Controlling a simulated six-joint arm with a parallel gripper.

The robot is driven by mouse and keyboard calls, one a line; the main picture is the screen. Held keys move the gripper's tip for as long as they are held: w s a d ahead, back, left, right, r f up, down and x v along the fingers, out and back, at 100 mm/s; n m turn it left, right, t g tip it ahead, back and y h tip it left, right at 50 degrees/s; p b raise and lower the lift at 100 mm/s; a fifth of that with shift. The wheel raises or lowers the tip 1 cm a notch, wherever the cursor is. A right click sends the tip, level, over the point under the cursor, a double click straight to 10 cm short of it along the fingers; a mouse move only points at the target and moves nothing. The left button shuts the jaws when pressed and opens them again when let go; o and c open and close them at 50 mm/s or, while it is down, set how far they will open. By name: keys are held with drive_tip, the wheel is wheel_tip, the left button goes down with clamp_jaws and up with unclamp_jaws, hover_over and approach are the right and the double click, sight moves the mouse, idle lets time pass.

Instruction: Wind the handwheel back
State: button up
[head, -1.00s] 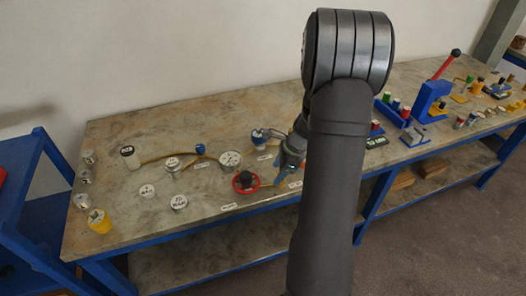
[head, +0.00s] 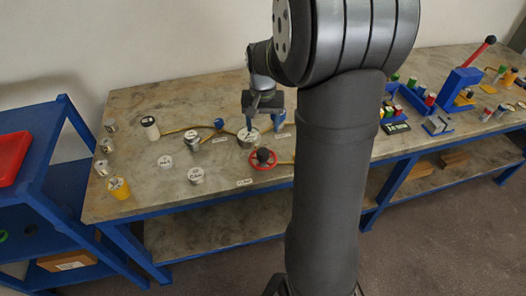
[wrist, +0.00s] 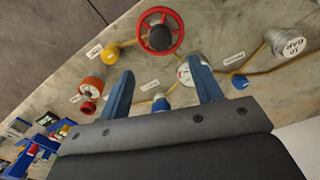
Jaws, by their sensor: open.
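The handwheel (head: 252,163) is a red spoked wheel with a dark knob or hub at its middle, low over the bench beside the round gauge. It also shows at the top of the wrist view (wrist: 178,39), whole and unblocked. My gripper (head: 263,124) is open, its two blue fingers pointing down above the bench, a little behind the wheel in the head view. In the wrist view the open fingers (wrist: 160,80) stand apart with nothing between them, and the wheel lies beyond their tips, apart from them.
A white-faced gauge (head: 248,138) stands close by my fingers. Yellow pipes link several labelled vessels, including a silver lidded one (head: 196,175). A red-orange round fitting (wrist: 90,85) lies left of the fingers in the wrist view.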

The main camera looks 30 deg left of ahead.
sight(263, 151)
wheel_tip(263, 151, down, 12)
drive_tip(key=shift+f, duration=0.1)
idle(0.4)
drive_tip(key=c, duration=1)
